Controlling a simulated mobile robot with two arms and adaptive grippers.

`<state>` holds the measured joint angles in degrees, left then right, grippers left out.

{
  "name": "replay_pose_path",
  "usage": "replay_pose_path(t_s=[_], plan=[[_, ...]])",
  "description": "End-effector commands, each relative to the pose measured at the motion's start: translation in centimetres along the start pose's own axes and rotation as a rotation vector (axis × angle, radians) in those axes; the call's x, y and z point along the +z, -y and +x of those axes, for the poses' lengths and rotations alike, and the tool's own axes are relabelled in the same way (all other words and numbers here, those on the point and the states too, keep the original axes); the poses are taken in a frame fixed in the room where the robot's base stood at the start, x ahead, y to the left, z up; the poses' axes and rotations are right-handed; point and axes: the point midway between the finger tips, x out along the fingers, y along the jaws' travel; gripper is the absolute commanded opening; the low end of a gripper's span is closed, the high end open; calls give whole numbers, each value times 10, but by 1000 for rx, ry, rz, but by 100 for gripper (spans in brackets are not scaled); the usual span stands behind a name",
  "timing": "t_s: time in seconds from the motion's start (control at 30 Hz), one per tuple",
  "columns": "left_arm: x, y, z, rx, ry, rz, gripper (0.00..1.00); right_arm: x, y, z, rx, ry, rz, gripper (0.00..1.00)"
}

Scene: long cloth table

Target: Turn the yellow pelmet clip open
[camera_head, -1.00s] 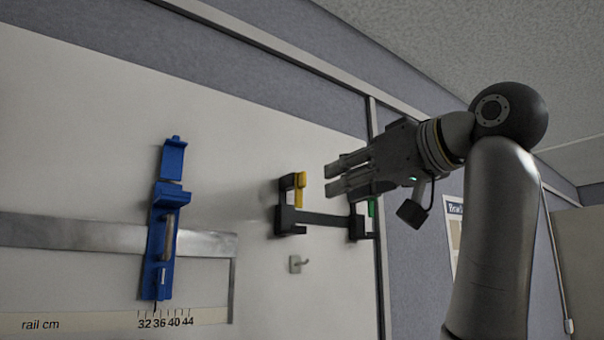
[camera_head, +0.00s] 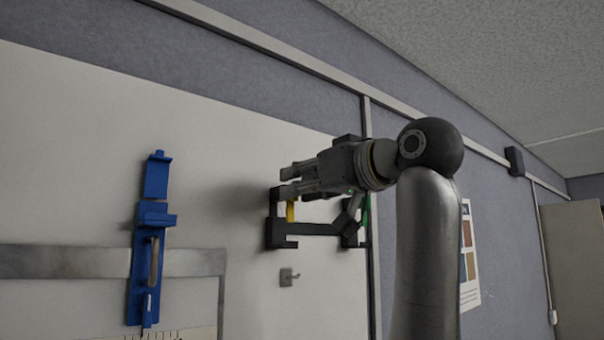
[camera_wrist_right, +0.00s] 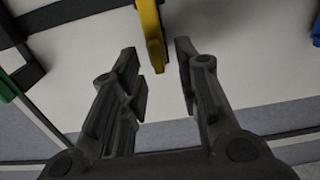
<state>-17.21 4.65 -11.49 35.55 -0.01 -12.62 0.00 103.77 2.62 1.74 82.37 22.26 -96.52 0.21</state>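The yellow pelmet clip (camera_head: 291,211) is on the left part of a black bracket (camera_head: 281,236) on the white wall panel. In the head view its upper part is hidden by my right gripper (camera_head: 283,182). In the right wrist view the yellow clip (camera_wrist_right: 152,35) hangs from the top edge, its tip just beyond the gap between my open fingers (camera_wrist_right: 161,68). The fingers stand apart on either side of that gap, with nothing held. My left gripper is not in view.
A green piece (camera_head: 366,218) sits at the bracket's right end, partly behind my arm. A small hook (camera_head: 288,277) is below the bracket. A blue slider (camera_head: 148,250) is on a grey rail (camera_head: 65,262) to the left. Bare panel lies between.

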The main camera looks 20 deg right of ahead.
Motion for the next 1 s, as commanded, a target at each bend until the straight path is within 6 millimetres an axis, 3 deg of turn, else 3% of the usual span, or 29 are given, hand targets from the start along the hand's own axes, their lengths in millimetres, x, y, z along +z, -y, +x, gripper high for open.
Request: replay_pose_path(t_s=[0.3,0.57,1.0], plan=[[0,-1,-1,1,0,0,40,1,0,3,1,1,-1,30],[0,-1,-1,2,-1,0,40,1,0,3,1,1,-1,0],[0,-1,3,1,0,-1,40,2,0,3,1,1,50,0]])
